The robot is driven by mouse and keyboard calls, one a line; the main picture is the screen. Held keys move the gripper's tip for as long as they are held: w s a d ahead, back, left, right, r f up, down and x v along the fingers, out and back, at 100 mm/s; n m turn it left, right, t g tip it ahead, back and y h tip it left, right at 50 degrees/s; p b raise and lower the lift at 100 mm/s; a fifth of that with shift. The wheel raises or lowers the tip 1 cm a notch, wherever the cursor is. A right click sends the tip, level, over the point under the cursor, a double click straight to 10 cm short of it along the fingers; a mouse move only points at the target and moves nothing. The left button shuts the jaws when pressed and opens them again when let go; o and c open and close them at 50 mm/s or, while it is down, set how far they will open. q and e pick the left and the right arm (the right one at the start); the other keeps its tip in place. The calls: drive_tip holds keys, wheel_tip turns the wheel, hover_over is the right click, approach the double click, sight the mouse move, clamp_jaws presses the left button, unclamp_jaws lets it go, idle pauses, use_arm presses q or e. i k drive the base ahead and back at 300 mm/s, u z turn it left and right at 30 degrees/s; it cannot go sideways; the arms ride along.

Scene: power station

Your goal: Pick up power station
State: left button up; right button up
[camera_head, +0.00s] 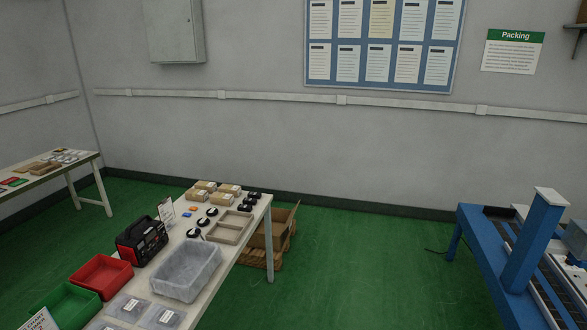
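The power station (141,241) is a black box-shaped unit with red trim and a handle on top. It stands upright on the left edge of the white table (258,211), between a small white sign and the red bin. Neither of my grippers shows in the head view, and nothing touches the power station from above.
On the same table are a red bin (101,276), a green bin (70,306), a clear tub (186,271), a beige tray (230,227) and small boxes (197,196). Blue conveyor equipment (530,245) stands at the right. Green floor (360,270) between is clear.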

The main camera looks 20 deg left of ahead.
sight(142, 240)
drive_tip(key=u, duration=0.35)
drive_tip(key=i, duration=1.9)
drive_tip(key=u, duration=0.5)
